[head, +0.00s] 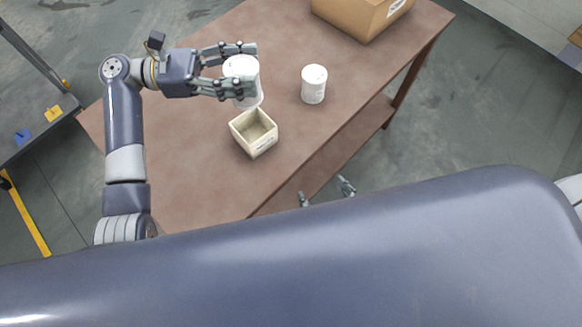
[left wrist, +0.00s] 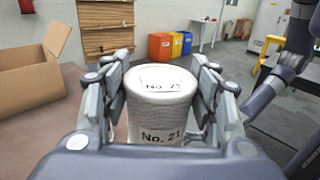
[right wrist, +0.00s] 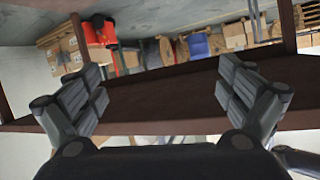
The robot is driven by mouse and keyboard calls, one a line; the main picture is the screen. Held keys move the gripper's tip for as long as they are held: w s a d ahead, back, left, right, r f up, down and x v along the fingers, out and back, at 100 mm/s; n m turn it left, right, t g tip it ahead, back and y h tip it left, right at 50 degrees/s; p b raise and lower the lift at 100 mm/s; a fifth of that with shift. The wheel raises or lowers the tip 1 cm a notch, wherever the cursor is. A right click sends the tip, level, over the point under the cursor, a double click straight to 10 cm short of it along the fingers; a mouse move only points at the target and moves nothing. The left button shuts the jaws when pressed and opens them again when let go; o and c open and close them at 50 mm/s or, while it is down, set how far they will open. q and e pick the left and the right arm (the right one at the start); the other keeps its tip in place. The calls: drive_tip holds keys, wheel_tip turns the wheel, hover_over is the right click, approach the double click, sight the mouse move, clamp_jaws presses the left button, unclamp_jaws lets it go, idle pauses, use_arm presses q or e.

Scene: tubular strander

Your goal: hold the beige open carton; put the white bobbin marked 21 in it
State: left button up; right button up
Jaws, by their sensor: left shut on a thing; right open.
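The white bobbin marked 21 (head: 241,70) is between the fingers of my left gripper (head: 238,70), which is shut on it. The left wrist view shows its label, "No. 21", on the bobbin (left wrist: 158,112) standing upright between the fingers. The beige open carton (head: 254,132) sits on the brown table just in front of the bobbin, and it looks empty. I cannot tell whether the bobbin is clear of the table. My right gripper (head: 326,192) is open and empty beside the table's front edge, mostly hidden by my own body; its spread fingers show in the right wrist view (right wrist: 160,100).
A second white bobbin (head: 313,84) stands on the table (head: 190,150) to the right of the held one. A large brown cardboard box (head: 362,16) stands at the table's far end. A lower shelf (head: 335,150) runs under the tabletop. The table's near left part is clear.

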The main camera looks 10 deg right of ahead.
use_arm(q)
drive_tip(key=shift+w, duration=0.1)
use_arm(e)
drive_tip(key=r+t, duration=0.1)
drive_tip(key=r, duration=0.2)
drive_tip(key=w+a+r, duration=0.1)
drive_tip(key=r, duration=0.2)
drive_tip(key=w+r+t+y, duration=0.1)
drive_tip(key=r, duration=0.2)
drive_tip(key=shift+a+r+t, duration=0.2)
drive_tip(key=shift+a+t, duration=0.05)
drive_tip(key=shift+t, duration=0.05)
drive_tip(key=n+y, duration=0.4)
approach(265, 143)
drive_tip(key=shift+r, duration=0.2)
drive_tip(key=shift+w+a, duration=0.2)
drive_tip(key=shift+w, duration=0.05)
drive_tip(key=x, duration=1.1)
drive_tip(key=shift+w+f, duration=0.1)
drive_tip(key=shift+w, duration=0.1)
drive_tip(key=c, duration=1.1)
use_arm(q)
drive_tip(key=shift+f, duration=4.85)
